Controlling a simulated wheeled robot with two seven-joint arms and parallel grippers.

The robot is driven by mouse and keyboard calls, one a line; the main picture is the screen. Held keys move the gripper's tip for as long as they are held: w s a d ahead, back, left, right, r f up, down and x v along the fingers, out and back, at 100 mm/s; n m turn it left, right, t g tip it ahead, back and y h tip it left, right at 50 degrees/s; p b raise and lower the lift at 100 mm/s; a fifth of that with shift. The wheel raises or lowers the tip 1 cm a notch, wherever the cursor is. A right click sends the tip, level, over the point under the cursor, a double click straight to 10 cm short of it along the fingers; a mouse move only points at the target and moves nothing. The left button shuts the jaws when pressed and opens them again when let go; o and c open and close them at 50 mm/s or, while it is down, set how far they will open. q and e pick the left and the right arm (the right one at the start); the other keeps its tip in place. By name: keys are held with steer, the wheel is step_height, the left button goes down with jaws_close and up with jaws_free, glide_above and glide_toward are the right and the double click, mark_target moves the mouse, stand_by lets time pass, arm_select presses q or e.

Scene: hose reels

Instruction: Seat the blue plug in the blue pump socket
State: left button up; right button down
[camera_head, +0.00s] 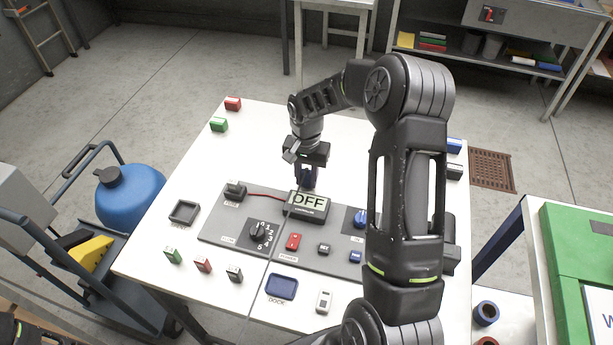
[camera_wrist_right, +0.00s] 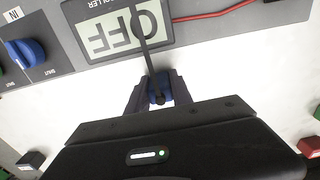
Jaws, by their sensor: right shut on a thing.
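My right gripper (camera_head: 306,182) is over the table just behind the display box that reads OFF. In the right wrist view its fingers (camera_wrist_right: 157,95) are shut on the blue plug (camera_wrist_right: 157,86). A dark cable (camera_wrist_right: 143,35) runs from the plug across the display; in the head view a thin line (camera_head: 268,265) runs down toward the front edge. In the head view the fingers mostly hide the plug. I cannot identify the blue pump socket for certain; a blue ring-shaped fitting (camera_head: 487,312) stands at the lower right. My left gripper is not seen.
The grey panel (camera_head: 215,228) carries the display box (camera_head: 308,208), a dial (camera_head: 258,232) and a blue knob (camera_head: 360,218). Small coloured blocks (camera_head: 219,125) and a blue tray (camera_head: 282,287) lie around it. My right arm hides the table's right side. The table's back left is mostly clear.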

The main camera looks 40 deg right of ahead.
mark_target(307, 172)
steer(key=shift+w+d+f, duration=0.1)
steer(key=shift+d, duration=0.05)
steer(key=c, duration=1.3)
jaws_free()
steer(key=shift+f, duration=0.1)
steer(key=shift+o, duration=0.9)
steer(key=shift+r, duration=0.4)
step_height(307, 172, up, 12)
steer(key=shift+f+b, duration=0.2)
steer(key=shift+b, duration=0.7)
